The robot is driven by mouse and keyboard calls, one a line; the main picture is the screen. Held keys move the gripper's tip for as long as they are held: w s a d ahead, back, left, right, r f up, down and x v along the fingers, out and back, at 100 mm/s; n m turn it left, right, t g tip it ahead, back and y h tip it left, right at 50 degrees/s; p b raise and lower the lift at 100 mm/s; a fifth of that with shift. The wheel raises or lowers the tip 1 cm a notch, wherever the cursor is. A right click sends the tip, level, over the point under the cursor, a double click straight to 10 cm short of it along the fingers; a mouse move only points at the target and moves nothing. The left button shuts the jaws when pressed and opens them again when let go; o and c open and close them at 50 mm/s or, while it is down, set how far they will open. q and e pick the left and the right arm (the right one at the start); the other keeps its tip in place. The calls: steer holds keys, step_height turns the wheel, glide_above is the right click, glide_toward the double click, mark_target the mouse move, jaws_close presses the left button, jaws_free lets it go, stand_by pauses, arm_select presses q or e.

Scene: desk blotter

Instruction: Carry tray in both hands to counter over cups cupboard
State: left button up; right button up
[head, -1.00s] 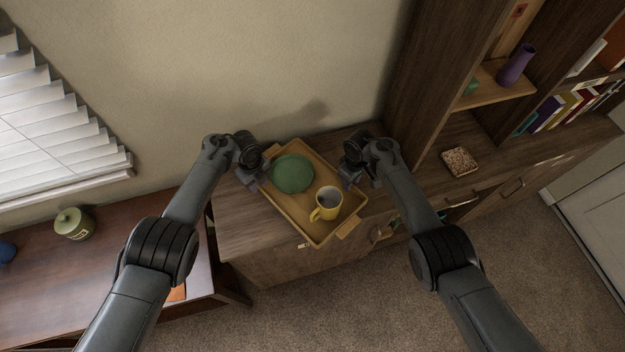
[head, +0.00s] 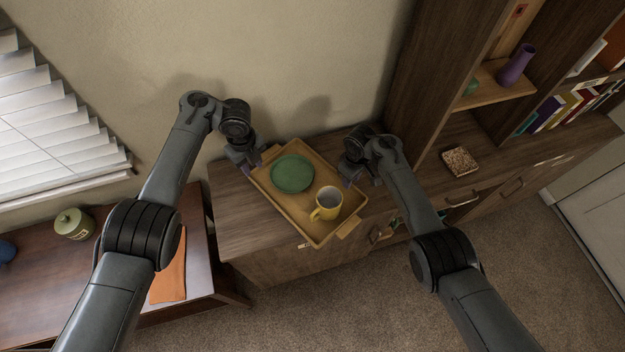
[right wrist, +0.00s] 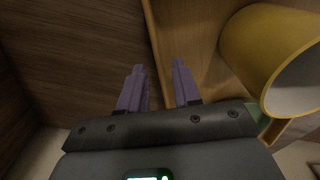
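The yellow-brown tray (head: 280,207) lies on the wooden counter (head: 232,215) in the head view. It carries a green plate (head: 292,173) and a yellow mug (head: 326,203). My left gripper (head: 256,165) is just off the tray's left end, its fingers apart and seemingly holding nothing. My right gripper (head: 350,180) is at the tray's right long edge. In the right wrist view its purple fingers (right wrist: 160,78) are apart, with the tray's rim line running between them and gaps showing. The mug (right wrist: 265,50) shows close by there.
A tall shelf (head: 425,75) rises right of my right gripper. A brown textured dish (head: 459,161) sits on the counter further right. A lower desk (head: 45,290) at left holds a green jar (head: 73,223) and an orange cloth (head: 169,278). The wall is close behind the tray.

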step_height(320, 180, up, 11)
steer(key=shift+f, duration=0.2)
stand_by(0.6)
